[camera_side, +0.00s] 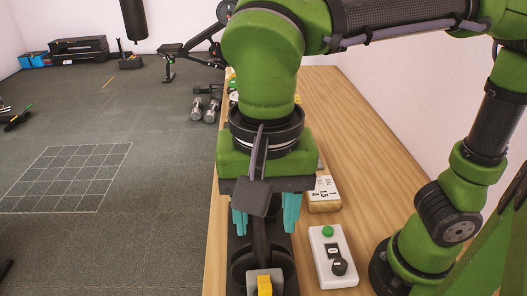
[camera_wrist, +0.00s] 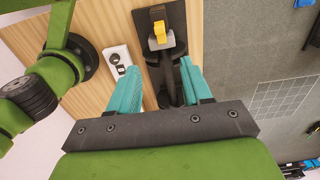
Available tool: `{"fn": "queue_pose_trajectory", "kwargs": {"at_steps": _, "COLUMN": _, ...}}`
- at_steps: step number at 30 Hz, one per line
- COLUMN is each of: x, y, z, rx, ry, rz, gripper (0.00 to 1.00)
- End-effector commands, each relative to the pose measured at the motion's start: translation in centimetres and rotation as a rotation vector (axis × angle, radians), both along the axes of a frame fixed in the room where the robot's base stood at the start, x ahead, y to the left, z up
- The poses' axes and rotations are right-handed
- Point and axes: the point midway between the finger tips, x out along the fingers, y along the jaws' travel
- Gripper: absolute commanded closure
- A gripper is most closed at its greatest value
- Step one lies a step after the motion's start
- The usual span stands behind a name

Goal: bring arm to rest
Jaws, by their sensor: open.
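My gripper (camera_side: 265,226) hangs over the wooden table, its two teal fingers spread apart. In the wrist view, my gripper (camera_wrist: 160,72) shows the same wide gap, and I see nothing held between the fingers. A black piece of equipment (camera_side: 238,262) with a grey block and a yellow part (camera_side: 265,286) stands below and in front of the fingers. It also shows in the wrist view (camera_wrist: 176,14), beyond the fingertips. I cannot make out any plate pile. My gripper and wrist hide part of the table.
A white control box (camera_side: 321,263) with a green button and black knob lies right of the equipment. A printed box (camera_side: 324,204) lies behind it. Bare wooden table (camera_side: 372,180) shows on the right. Dumbbells (camera_side: 204,110) and a floor grid (camera_side: 65,178) are on the left.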

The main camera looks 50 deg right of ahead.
Motion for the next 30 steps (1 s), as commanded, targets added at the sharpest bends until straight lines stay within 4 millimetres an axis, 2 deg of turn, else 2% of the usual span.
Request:
{"fn": "queue_pose_trajectory", "kwargs": {"at_steps": 9, "x": 0.1, "y": 0.0, "z": 0.0, "rx": 0.001, "ry": -0.004, "rz": 0.027, "gripper": 0.51}}
{"fn": "queue_pose_trajectory", "kwargs": {"at_steps": 13, "x": 0.5, "y": 0.4, "z": -0.9, "rx": 0.025, "ry": -0.025, "rz": 0.208, "gripper": 0.51}}
{"fn": "queue_pose_trajectory", "kwargs": {"at_steps": 16, "x": 1.4, "y": -1.0, "z": -1.9, "rx": 0.068, "ry": -0.074, "rz": 0.398, "gripper": 0.51}}
{"fn": "queue_pose_trajectory", "kwargs": {"at_steps": 20, "x": 3.9, "y": -5.9, "z": -2.9, "rx": 0.128, "ry": -0.213, "rz": 0.579, "gripper": 0.51}}
{"fn": "queue_pose_trajectory", "kwargs": {"at_steps": 23, "x": 5.4, "y": -11.2, "z": -3.5, "rx": 0.135, "ry": -0.368, "rz": 0.643, "gripper": 0.51}}
{"fn": "queue_pose_trajectory", "kwargs": {"at_steps": 24, "x": 5.7, "y": -13.2, "z": -3.7, "rx": 0.126, "ry": -0.427, "rz": 0.647, "gripper": 0.51}}
{"fn": "queue_pose_trajectory", "kwargs": {"at_steps": 27, "x": 5.9, "y": -17.7, "z": -4.1, "rx": 0.087, "ry": -0.550, "rz": 0.608, "gripper": 0.51}}
{"fn": "queue_pose_trajectory", "kwargs": {"at_steps": 30, "x": 5.5, "y": -20.8, "z": -4.3, "rx": 0.062, "ry": -0.620, "rz": 0.514, "gripper": 0.51}}
